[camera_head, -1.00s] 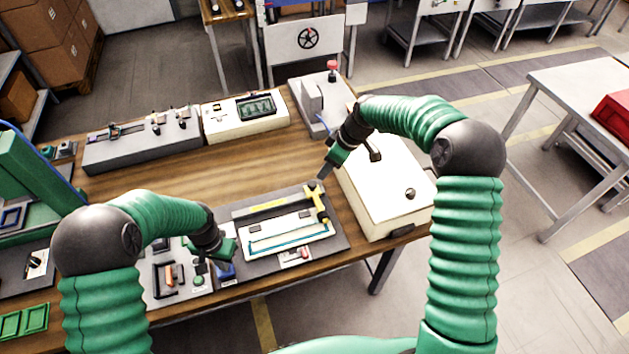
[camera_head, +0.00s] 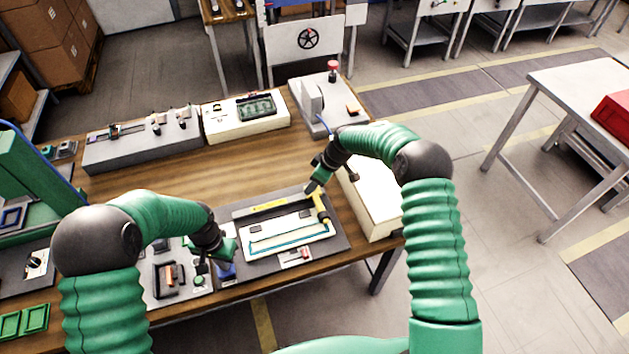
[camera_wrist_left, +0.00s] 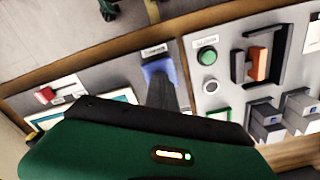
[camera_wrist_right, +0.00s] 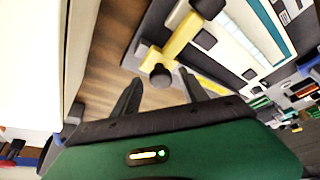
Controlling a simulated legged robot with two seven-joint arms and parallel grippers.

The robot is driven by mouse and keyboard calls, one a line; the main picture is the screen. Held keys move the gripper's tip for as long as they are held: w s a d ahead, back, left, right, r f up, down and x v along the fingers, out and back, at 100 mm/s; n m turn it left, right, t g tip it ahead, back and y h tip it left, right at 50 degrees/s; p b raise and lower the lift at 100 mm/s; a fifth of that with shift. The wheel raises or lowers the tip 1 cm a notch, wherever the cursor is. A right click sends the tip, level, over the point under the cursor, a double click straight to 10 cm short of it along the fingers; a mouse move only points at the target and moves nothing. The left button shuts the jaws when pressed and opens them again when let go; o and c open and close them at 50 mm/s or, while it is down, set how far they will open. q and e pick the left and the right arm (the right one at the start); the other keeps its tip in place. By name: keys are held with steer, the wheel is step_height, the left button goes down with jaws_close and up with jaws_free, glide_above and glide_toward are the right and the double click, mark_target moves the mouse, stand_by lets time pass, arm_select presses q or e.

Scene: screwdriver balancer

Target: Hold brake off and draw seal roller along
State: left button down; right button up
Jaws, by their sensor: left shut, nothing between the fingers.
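The seal fixture is a grey plate with a white bed and a blue-edged strip (camera_head: 290,238). The yellow seal roller (camera_head: 321,207) stands across its right end; its yellow arm and black knob show in the right wrist view (camera_wrist_right: 178,45). My right gripper (camera_head: 309,190) is over the roller's far end, fingers apart, with the knob ahead of the gap between them (camera_wrist_right: 160,92) and nothing gripped. The blue brake pad (camera_wrist_left: 158,70) is at the plate's left front. My left gripper (camera_head: 228,268) is shut, its fingertips at the pad and partly covering it; contact is hard to tell.
A cream box (camera_head: 375,205) stands close right of the fixture, under my right arm. A panel with a green button (camera_wrist_left: 207,56) and an orange switch lies left of the brake. Grey and cream consoles (camera_head: 245,118) line the back. Bare wood (camera_head: 215,165) lies between.

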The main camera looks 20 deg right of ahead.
jaws_close()
steer(key=shift+d+r, duration=0.1)
stand_by(1.2)
